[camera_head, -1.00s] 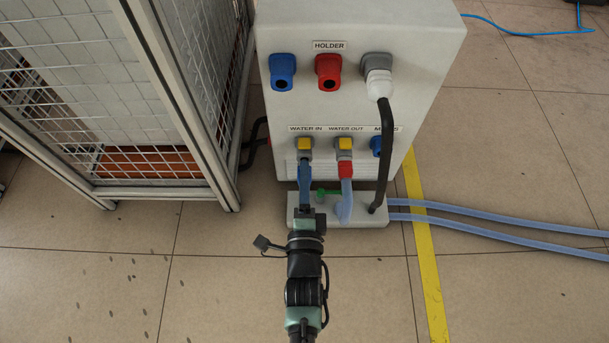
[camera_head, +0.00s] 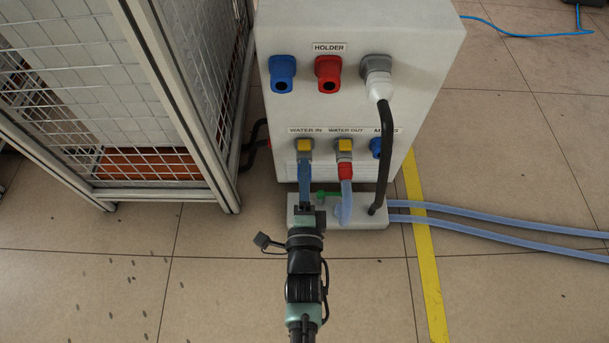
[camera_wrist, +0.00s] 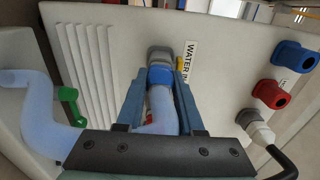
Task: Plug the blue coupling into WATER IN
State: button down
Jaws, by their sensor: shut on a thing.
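The blue coupling (camera_wrist: 160,75) sits between the fingertips of my gripper (camera_wrist: 158,80) in the wrist view, with a translucent hose (camera_wrist: 162,108) running back from it. My gripper is shut on the coupling. The coupling's front end meets the grey WATER IN socket (camera_wrist: 159,53), lined up with it, and I see no gap. I cannot tell whether it is latched. In the head view, the WATER IN socket with its yellow tab (camera_head: 304,146) is directly ahead of my gripper (camera_head: 304,167), and the fingers largely hide the coupling.
A red coupling (camera_head: 346,170) with a hose is at WATER OUT (camera_head: 345,146), just to the right. The black cable (camera_head: 384,150) hangs farther right from a white plug (camera_head: 379,86) in the holder row. A mesh fence (camera_head: 170,100) stands left. The floor in front is clear.

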jog(key=shift+w, duration=0.25)
jog(key=shift+c, duration=2.3)
grip_release()
